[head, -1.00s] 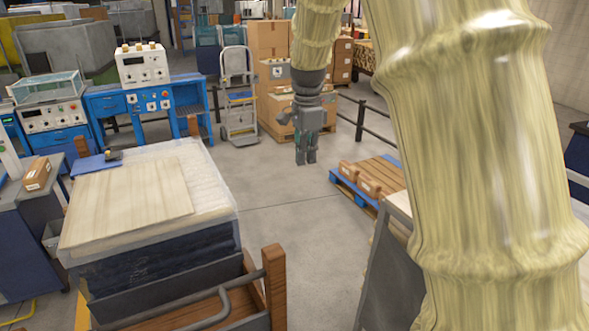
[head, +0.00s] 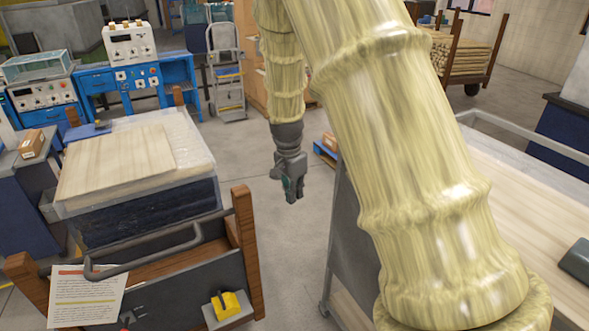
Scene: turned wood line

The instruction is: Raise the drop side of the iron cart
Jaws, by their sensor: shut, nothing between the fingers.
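A cart with brown wooden corner posts and a dark grey metal panel (head: 180,290) stands at the lower left in the head view. A bent grey bar handle (head: 150,255) runs across the panel's upper part. A yellow catch-like block (head: 226,305) sits on a grey bracket low on the right. I cannot tell for sure whether this panel is the drop side. My gripper (head: 292,198) points down, shut and empty, in the air beyond and to the right of the cart's right post (head: 245,240). It touches nothing that I can see.
A plastic-wrapped stack (head: 195,170) with a pale board stands behind the cart panel. A paper sheet (head: 85,297) hangs at its left. A grey-sided bench or cart (head: 350,240) stands right, partly hidden by my arm. Floor (head: 285,255) is clear between them.

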